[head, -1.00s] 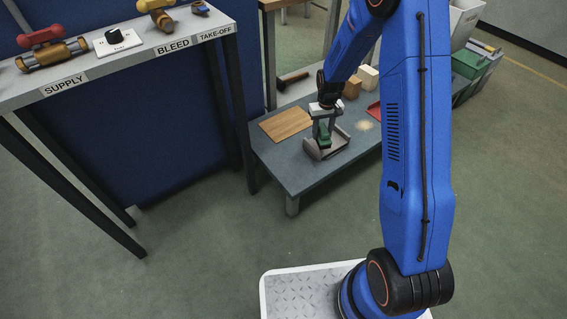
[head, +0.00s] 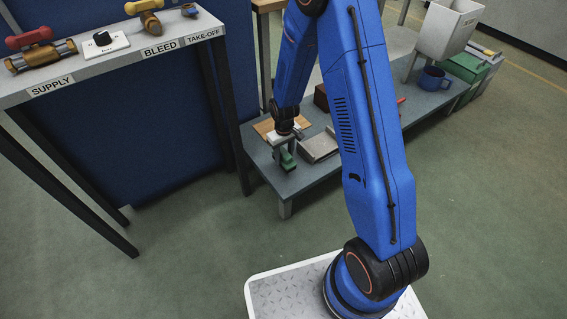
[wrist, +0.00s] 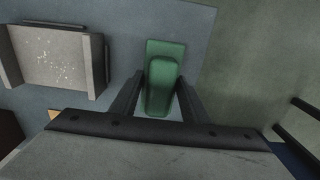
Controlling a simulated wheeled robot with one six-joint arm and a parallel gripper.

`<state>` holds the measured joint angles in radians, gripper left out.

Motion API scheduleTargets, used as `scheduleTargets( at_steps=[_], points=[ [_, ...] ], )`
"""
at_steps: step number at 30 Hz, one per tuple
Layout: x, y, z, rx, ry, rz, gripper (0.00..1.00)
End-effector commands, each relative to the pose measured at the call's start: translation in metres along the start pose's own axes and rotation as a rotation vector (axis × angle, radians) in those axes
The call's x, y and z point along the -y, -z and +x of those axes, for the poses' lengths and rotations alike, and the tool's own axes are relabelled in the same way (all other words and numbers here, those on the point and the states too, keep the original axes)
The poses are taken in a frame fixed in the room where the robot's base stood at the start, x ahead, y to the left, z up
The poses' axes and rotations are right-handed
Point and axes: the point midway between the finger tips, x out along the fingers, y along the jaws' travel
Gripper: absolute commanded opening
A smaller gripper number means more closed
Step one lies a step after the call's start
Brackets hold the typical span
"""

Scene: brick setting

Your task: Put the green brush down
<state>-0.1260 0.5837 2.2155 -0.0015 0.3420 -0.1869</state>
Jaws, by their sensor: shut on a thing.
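The green brush (head: 286,160) is between the fingers of my gripper (head: 284,148), just left of the dustpan, at the near left part of the low bench (head: 300,181). In the wrist view the brush (wrist: 162,88) sits between both dark fingers of my gripper (wrist: 158,92), its handle towards me. The bench top lies under it, with the bench edge close on the right. I cannot tell whether the brush touches the bench. The grey dustpan (head: 319,147) lies to its right; in the wrist view the dustpan (wrist: 58,60) is at upper left with pale specks in it.
A wooden board (head: 262,127) lies behind my gripper on the bench. A higher table with valves and labels (head: 160,49) stands at left. My arm hides the middle of the bench.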

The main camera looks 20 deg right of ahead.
Motion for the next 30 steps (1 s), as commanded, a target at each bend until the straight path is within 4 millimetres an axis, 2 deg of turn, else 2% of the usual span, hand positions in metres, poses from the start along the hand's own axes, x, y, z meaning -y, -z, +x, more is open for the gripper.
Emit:
scheduleTargets(
  at_steps=[5,13,25,26,28,30],
  points=[
    [0.000,0.000,0.010,0.002,0.000,0.000,0.06],
    [0.000,0.000,0.041,0.001,0.000,0.000,0.06],
    [0.000,0.000,0.045,0.001,0.000,0.000,0.06],
    [0.000,0.000,0.046,0.000,0.000,0.000,0.44],
    [0.000,0.000,0.045,0.000,0.000,0.000,0.60],
    [0.000,0.000,0.045,0.000,0.000,0.000,0.60]
  ],
)
